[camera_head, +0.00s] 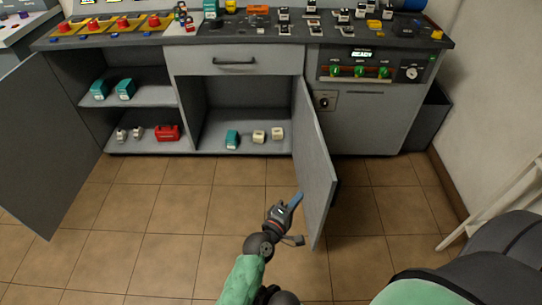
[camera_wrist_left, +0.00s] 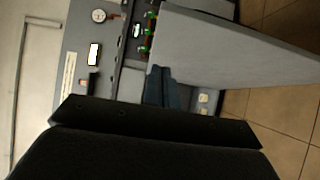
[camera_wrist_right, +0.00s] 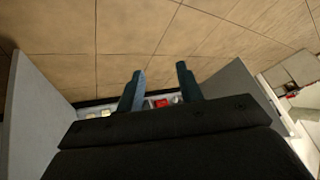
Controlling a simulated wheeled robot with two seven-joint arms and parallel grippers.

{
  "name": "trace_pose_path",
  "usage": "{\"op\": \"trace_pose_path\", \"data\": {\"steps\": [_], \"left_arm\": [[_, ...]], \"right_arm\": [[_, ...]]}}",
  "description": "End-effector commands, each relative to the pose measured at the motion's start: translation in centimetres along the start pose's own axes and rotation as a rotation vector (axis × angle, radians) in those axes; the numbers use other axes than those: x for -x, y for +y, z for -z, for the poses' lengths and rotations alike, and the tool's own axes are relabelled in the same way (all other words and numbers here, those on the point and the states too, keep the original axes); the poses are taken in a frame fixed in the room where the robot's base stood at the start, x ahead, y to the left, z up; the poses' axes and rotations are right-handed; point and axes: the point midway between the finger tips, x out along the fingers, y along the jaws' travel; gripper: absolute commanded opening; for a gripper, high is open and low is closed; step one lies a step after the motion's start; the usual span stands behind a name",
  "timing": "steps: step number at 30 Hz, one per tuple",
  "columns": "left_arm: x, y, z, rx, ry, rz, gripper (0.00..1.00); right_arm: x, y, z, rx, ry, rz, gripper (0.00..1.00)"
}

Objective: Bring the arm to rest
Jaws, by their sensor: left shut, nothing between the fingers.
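My left gripper (camera_head: 296,199) is low in front of the cabinet, beside the open right door (camera_head: 316,165), seen against its left part. Its blue-grey fingers are together and empty, and also show in the left wrist view (camera_wrist_left: 162,86) next to the grey door panel (camera_wrist_left: 225,62). I cannot tell whether they touch the door. In the right wrist view my right gripper (camera_wrist_right: 159,83) has its fingers apart with nothing held between them; the cabinet's shelf and a red box (camera_wrist_right: 162,103) show farther off. The right gripper is not in the head view.
The left cabinet door (camera_head: 45,145) also stands open. Teal boxes (camera_head: 125,89), a red box (camera_head: 167,132) and cream blocks (camera_head: 259,136) sit inside. The countertop (camera_head: 250,32) carries several switches and small parts. A white rack (camera_head: 500,205) stands at right. Tiled floor (camera_head: 150,215) is clear.

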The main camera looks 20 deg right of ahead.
Motion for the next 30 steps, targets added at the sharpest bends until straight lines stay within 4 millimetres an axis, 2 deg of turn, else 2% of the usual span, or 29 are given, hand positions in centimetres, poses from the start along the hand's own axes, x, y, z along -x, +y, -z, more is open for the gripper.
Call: {"op": "trace_pose_path", "data": {"steps": [8,11,15,18,20,23,26,29,30], "left_arm": [[0.0,0.0,-0.1,-0.028,-0.002,0.002,0.0],[0.1,-0.7,-0.9,-0.089,-0.046,0.034,0.0],[0.5,-2.5,-2.8,-0.241,-0.165,0.128,0.0],[1.3,-3.0,-4.0,-0.391,-0.266,0.199,0.0],[2.0,-2.9,-4.0,-0.49,-0.32,0.245,0.0],[3.9,-2.5,-2.4,-0.662,-0.392,0.334,0.0],[6.4,-1.6,0.3,-0.816,-0.441,0.444,0.0],[10.4,-0.6,3.3,-0.932,-0.477,0.582,0.0],[12.4,-0.2,4.6,-0.965,-0.487,0.645,0.0]], "right_arm": [[0.0,0.2,-0.2,0.0,-0.003,-0.003,0.36],[0.0,0.2,-0.8,0.0,-0.034,-0.002,0.36],[0.2,0.2,-2.3,0.003,-0.12,-0.005,0.36],[1.1,0.1,-2.8,0.007,-0.183,-0.009,0.36],[1.9,0.2,-2.9,0.01,-0.219,-0.013,0.36],[3.5,0.5,-2.7,0.013,-0.277,-0.023,0.36],[5.5,0.8,-2.1,0.014,-0.328,-0.035,0.36],[8.4,1.0,-1.0,0.014,-0.371,-0.049,0.36],[9.7,1.1,-0.5,0.013,-0.387,-0.056,0.36]]}}
